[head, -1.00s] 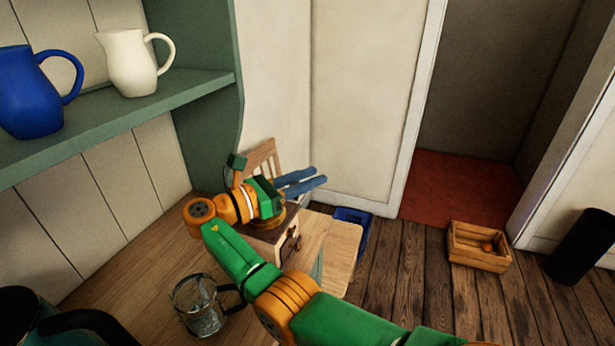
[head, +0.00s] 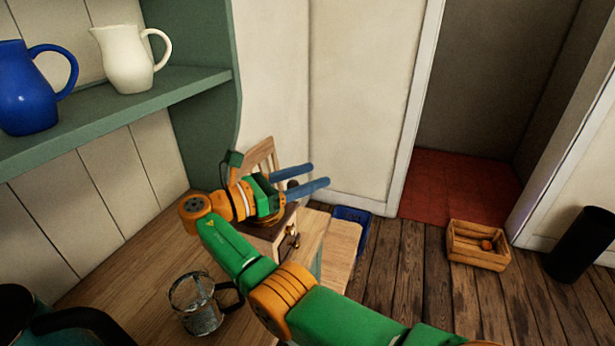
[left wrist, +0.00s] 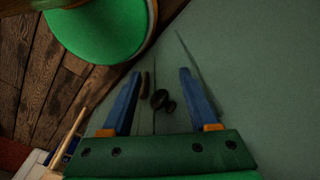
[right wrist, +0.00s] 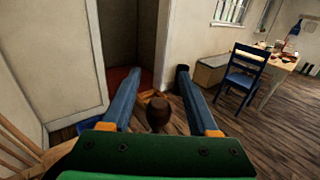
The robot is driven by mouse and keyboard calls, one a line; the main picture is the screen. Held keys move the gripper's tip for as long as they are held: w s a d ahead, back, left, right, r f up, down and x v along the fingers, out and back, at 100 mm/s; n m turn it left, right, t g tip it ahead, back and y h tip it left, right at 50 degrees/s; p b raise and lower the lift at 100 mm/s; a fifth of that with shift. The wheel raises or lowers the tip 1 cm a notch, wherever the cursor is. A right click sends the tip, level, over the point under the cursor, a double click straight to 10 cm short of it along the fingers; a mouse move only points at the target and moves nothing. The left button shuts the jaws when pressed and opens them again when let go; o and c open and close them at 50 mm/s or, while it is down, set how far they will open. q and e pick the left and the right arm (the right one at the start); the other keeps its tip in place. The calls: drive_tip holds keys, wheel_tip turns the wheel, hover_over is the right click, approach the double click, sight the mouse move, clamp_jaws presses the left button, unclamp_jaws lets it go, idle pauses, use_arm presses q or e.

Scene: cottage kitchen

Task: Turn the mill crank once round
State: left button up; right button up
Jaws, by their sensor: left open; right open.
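The mill, a wooden box with a small drawer knob (head: 272,240), stands at the counter's end in the head view, its top largely hidden by my right gripper. The crank's dark knob (head: 293,184) shows between the blue fingers of my right gripper (head: 319,175). In the right wrist view the brown knob (right wrist: 158,114) stands between the open fingers, nearer the left one; I cannot tell whether they touch it. The crank arm is hidden. My left gripper (left wrist: 160,73) shows only in its wrist view, open and empty, facing a green panel with dark knobs (left wrist: 158,99).
A glass jug (head: 190,312) stands on the counter near my right arm, with a dark kettle (head: 22,318) at the lower left. A shelf (head: 140,100) holds a blue jug and a cream jug. A wooden crate (head: 475,260) and a blue crate (head: 362,216) are on the floor.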

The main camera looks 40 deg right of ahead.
drive_tip(key=s+a+r+b, duration=0.3)
drive_tip(key=s+a+r, duration=0.5)
drive_tip(key=s+r, duration=0.3)
wheel_tip(320, 180, up, 2)
drive_tip(key=shift+s+a+r, duration=0.1)
drive_tip(key=shift+s+a, duration=0.05)
drive_tip(key=shift+s, duration=0.05)
